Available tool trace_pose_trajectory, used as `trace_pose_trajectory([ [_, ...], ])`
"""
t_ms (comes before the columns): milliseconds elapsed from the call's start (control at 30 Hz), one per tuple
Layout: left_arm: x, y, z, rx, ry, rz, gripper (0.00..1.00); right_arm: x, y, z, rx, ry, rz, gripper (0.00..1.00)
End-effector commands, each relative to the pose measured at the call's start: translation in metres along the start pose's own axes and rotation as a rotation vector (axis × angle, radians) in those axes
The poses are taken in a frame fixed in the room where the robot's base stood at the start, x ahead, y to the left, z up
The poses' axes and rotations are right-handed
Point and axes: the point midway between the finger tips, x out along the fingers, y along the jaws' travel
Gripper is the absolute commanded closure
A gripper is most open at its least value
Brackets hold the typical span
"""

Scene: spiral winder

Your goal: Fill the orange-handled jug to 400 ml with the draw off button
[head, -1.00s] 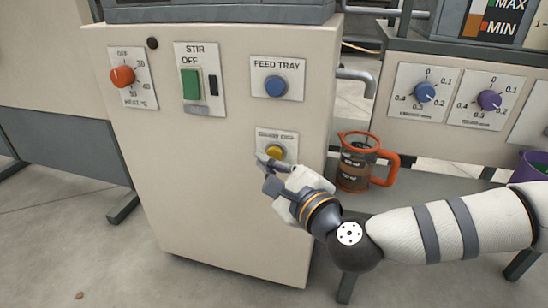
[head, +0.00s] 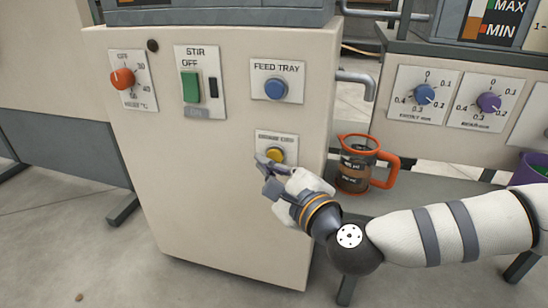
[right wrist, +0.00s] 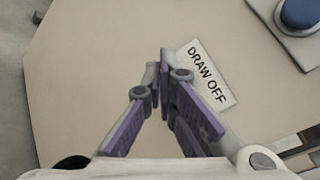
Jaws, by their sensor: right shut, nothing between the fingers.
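The orange-handled jug (head: 354,168) stands upright on a grey shelf below the pipe spout (head: 369,88), with dark contents showing inside. The left gripper is out of view.
The blue feed tray button (head: 275,89), green stir switch (head: 191,87) and red heat knob (head: 122,78) are on the same cabinet front. Blue (head: 424,94) and purple (head: 489,102) dials are on the right. A purple container (head: 537,165) stands at the right edge.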

Motion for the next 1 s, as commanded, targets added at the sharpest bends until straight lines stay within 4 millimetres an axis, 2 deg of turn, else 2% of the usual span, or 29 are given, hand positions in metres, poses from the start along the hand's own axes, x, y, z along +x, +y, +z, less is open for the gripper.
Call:
trace_pose_trajectory([
  [1000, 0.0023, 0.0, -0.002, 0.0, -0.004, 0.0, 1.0, 0.0073, -0.0053, -0.0054, 0.0, 0.0, -0.001, 1.0],
])
